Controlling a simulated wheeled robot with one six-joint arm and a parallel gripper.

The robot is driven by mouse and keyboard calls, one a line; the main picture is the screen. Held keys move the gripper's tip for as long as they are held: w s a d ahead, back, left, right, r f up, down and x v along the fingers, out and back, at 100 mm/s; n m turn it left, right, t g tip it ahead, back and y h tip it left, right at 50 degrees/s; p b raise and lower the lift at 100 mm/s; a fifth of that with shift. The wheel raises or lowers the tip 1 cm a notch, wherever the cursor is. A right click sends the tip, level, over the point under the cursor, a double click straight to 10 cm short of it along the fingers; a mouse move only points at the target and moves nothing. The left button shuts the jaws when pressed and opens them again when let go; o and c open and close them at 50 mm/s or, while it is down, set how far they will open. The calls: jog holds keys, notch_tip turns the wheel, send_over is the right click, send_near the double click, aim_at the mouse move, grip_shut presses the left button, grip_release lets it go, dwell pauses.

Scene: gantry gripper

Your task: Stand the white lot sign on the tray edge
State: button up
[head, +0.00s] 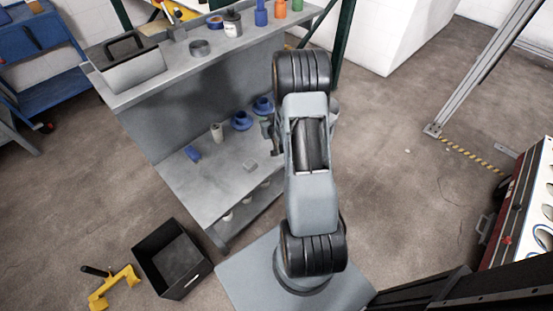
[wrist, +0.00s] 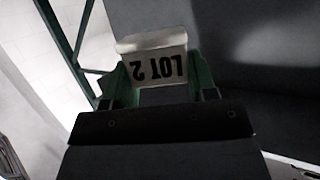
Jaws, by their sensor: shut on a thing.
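The white lot sign (wrist: 152,66) shows in the wrist view, with "LOT 2" in black letters that appear upside down. My gripper (wrist: 161,82) is shut on it, with one green finger at each side of the sign. In the head view my arm hides the sign and most of the gripper. I cannot make out a tray for certain in either view. The wrist view shows a plain dark grey surface behind and to the right of the sign.
A black bin (head: 157,243) and a yellow tool (head: 115,287) are on the floor.

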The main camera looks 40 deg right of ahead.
jog(key=s+d+f+n+y+b, duration=0.2)
jog(key=s+d+f+y+b, duration=0.1)
jog(key=d, duration=0.5)
jog(key=s+d+f+n+y+b, duration=0.3)
jog(key=d+f+b, duration=0.2)
jog(key=d+b, duration=0.2)
jog(key=shift+s+d+b, duration=0.35)
jog(key=shift+d+b, duration=0.05)
jog(key=shift+b, duration=0.25)
jog(key=w+a+f+b, duration=0.3)
jog(key=w+a+f, duration=0.1)
jog(key=a, duration=0.1)
jog(key=w+a+f+b, duration=0.3)
jog(key=w+a+f, duration=0.1)
jog(key=w+f, duration=0.1)
jog(key=shift+a, duration=0.4)
jog(key=shift+w+a+f+b, duration=0.2)
jog(key=shift+a+f+b, duration=0.05)
jog(key=shift+f+b, duration=0.85)
jog(key=shift+f, duration=0.75)
